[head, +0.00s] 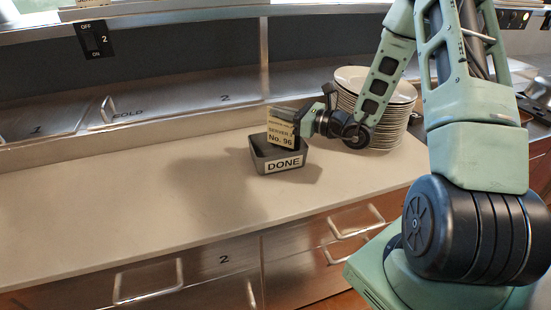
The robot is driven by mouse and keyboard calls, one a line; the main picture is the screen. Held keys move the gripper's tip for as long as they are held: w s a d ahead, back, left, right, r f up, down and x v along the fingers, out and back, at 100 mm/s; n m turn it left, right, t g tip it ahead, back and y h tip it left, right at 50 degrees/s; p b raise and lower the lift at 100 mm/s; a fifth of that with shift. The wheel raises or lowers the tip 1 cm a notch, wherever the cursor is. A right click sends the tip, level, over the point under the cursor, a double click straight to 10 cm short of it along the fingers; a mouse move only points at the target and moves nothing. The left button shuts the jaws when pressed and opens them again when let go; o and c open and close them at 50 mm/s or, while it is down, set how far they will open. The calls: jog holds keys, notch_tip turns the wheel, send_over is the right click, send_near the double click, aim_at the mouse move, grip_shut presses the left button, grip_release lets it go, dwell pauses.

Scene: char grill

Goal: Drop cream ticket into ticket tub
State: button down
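The cream ticket (280,131), printed "SERVER No. 96", is at my gripper (297,127), upright and slightly tilted. The ticket tub (260,162) is a small dark open box labelled "DONE" on the pale counter. The ticket is over the tub, with its lower edge at or just above the tub's opening; I cannot tell if it touches. My gripper reaches in from the right and appears closed on the ticket's right part. The fingertips are partly hidden behind the ticket, and much of the tub's inside is hidden too.
A stack of white plates (375,90) stands right of the tub, close behind my forearm. The counter (130,195) left of the tub is clear. Lidded metal bins (170,104) line the back. Drawers with handles (150,285) lie below the counter's front edge.

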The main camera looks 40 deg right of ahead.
aim_at(282, 122)
jog(key=shift+f+b, duration=0.85)
jog(key=shift+f, duration=0.7)
jog(key=c, duration=1.6)
grip_release()
jog(key=shift+s+d, duration=0.1)
jog(key=shift+s, duration=0.05)
jog(key=b+v, duration=0.3)
jog(key=v, duration=1.4)
jog(key=shift+r, duration=0.1)
